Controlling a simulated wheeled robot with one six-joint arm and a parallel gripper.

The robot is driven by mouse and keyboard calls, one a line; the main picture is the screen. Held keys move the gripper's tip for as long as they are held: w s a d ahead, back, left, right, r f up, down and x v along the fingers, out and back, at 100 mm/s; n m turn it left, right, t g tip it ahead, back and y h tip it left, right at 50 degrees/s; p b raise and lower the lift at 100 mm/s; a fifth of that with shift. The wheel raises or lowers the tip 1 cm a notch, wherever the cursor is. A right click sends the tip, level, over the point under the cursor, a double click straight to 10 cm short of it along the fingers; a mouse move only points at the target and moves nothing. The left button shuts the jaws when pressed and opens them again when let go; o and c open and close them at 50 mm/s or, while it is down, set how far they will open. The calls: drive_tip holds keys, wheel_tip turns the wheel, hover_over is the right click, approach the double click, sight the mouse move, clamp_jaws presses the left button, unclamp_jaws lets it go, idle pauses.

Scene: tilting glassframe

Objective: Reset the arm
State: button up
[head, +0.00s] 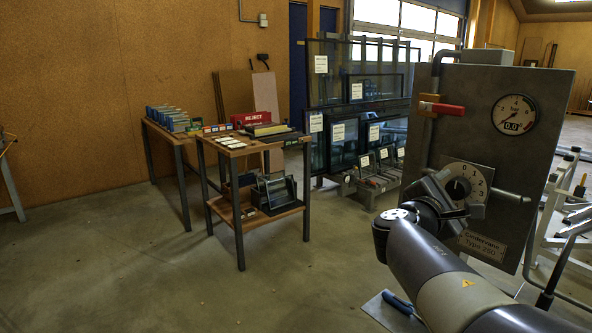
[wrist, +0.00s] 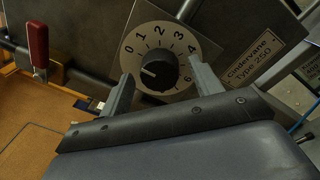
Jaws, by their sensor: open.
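My gripper (head: 445,188) is in front of the grey panel (head: 468,100), at its dial. In the wrist view my gripper (wrist: 160,70) is open, with one finger on each side of the black knob (wrist: 160,71). The fingers look apart from the knob; how far they are from the dial face is hard to tell. The round dial plate (wrist: 160,40) carries numbers, and the knob's white mark points left, a little below the 0. The knob also shows in the head view (head: 458,190), partly behind my gripper.
On the panel are a red lever handle (head: 441,108), a gauge (head: 514,115) reading 0.0 and a nameplate (head: 484,246). A blue-handled tool (head: 398,303) lies low beside my arm. Workbenches (head: 237,150) and glass frames (head: 362,75) stand behind.

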drive_tip(key=v, duration=1.1)
drive_tip(key=shift+m, duration=0.3)
drive_tip(key=x, duration=0.7)
drive_tip(key=b+x, duration=0.1)
drive_tip(key=x, duration=0.3)
drive_tip(key=shift+w+d+f, duration=0.1)
drive_tip(key=shift+d+f, duration=0.05)
drive_tip(key=shift+f, duration=0.1)
drive_tip(key=shift+m+b, duration=0.75)
drive_tip(key=shift+m, duration=0.25)
drive_tip(key=m+b, duration=0.1)
drive_tip(key=m, duration=0.2)
drive_tip(key=shift+b, duration=0.4)
drive_tip(key=m+h+b, duration=0.1)
drive_tip(key=m+b, duration=0.1)
drive_tip(key=m, duration=0.4)
drive_tip(key=shift+r, duration=0.1)
drive_tip(key=m, duration=0.3)
drive_tip(key=m+g, duration=0.1)
drive_tip(key=m, duration=0.2)
drive_tip(key=shift+a+r+m+b, duration=0.1)
drive_tip(key=shift+a+m+b, duration=0.1)
drive_tip(key=shift+m+b, duration=0.15)
drive_tip(key=shift+m+p, duration=0.5)
drive_tip(key=shift+m, duration=1.85)
